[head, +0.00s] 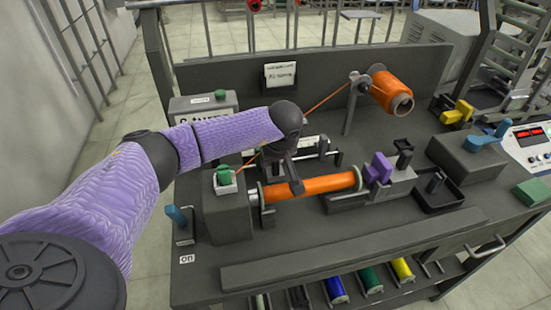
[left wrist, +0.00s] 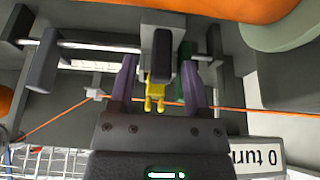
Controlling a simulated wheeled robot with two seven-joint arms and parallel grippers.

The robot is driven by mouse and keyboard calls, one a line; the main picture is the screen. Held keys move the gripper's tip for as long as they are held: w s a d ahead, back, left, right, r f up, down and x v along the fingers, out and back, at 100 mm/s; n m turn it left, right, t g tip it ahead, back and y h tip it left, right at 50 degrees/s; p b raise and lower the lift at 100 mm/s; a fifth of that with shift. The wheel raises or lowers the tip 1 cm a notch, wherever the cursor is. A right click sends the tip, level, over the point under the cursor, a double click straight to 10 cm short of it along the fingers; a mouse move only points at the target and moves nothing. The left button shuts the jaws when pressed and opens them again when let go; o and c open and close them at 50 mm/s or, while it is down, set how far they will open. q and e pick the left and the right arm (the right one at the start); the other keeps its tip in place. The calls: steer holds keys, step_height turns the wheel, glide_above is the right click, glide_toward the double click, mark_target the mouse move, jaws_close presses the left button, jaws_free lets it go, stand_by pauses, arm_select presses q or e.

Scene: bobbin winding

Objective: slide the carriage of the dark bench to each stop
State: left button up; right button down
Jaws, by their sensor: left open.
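The dark bench (head: 345,250) carries a winder with an orange bobbin (head: 318,186). My left gripper (head: 280,165) is over the guide rail behind the bobbin and largely covers the carriage in the head view. In the left wrist view my left gripper (left wrist: 158,70) is open, with one finger on each side of the grey carriage (left wrist: 148,42) and its yellow part (left wrist: 155,92). I cannot tell whether the fingers touch it. A dark block (left wrist: 42,58) stands on the silver rail (left wrist: 75,66) to the left. My right gripper is not in view.
An orange supply spool (head: 392,92) stands behind, its thread (head: 325,98) running down toward the winder. The grey headstock (head: 222,212) with a green button is left of the bobbin. A purple handle (head: 379,167) and black tray (head: 447,192) are right.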

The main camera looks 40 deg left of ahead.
arm_select(q)
steer(key=p+v, duration=0.3)
steer(key=v, duration=0.7)
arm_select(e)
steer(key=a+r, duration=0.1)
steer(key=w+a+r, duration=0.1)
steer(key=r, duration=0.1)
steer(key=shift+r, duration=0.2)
arm_select(q)
steer(key=shift+f, duration=0.1)
